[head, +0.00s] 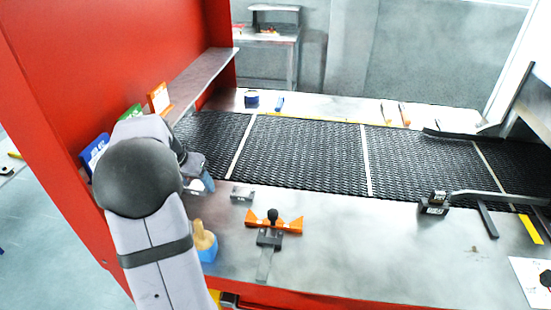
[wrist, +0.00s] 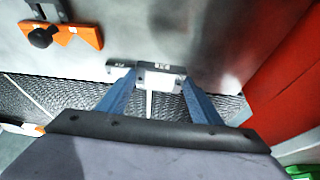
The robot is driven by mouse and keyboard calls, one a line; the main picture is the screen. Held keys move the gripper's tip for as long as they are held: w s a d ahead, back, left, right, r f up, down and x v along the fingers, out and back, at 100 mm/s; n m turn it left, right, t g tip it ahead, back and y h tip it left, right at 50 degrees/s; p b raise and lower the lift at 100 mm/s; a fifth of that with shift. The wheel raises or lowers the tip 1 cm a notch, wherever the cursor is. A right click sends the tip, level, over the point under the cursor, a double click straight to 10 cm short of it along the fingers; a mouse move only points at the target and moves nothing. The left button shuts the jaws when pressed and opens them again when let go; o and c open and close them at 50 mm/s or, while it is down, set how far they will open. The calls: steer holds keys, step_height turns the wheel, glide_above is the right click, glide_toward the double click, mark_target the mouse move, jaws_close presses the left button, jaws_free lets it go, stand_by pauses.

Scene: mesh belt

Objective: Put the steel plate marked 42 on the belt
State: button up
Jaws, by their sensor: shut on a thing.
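My gripper (wrist: 159,82) is shut on a bright steel plate (wrist: 160,78) in the wrist view, between its two blue fingers. The plate's top edge carries a dark mark too small to read surely. In the head view my gripper (head: 206,184) is at the near edge of the belt, and the held plate is mostly hidden by it. A second small steel plate (head: 241,193) with a dark label lies on the table just right of the gripper; it seems to show in the wrist view (wrist: 118,66) too. The black mesh belt (head: 310,155) runs behind, crossed by pale strips.
An orange tool with a black knob (head: 274,221) and a blue-based wooden-topped item (head: 205,243) sit on the near table. A dark labelled block (head: 434,206) with a long bar lies right. A red wall (head: 130,50) bounds the left. The belt's middle is clear.

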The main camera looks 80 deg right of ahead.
steer(key=s+d, duration=0.4)
steer(key=d, duration=0.8)
steer(key=p, duration=0.1)
glide_above(252, 172)
steer(key=a, duration=0.2)
steer(key=shift+d+f+p, duration=0.15)
steer(key=shift+f+p, duration=1.6)
steer(key=shift+f, duration=3.1)
steer(key=shift+f, duration=0.15)
steer(key=o, duration=1.4)
steer(key=shift+o, duration=0.2)
steer(key=b+v, duration=0.4)
steer(key=v, duration=0.8)
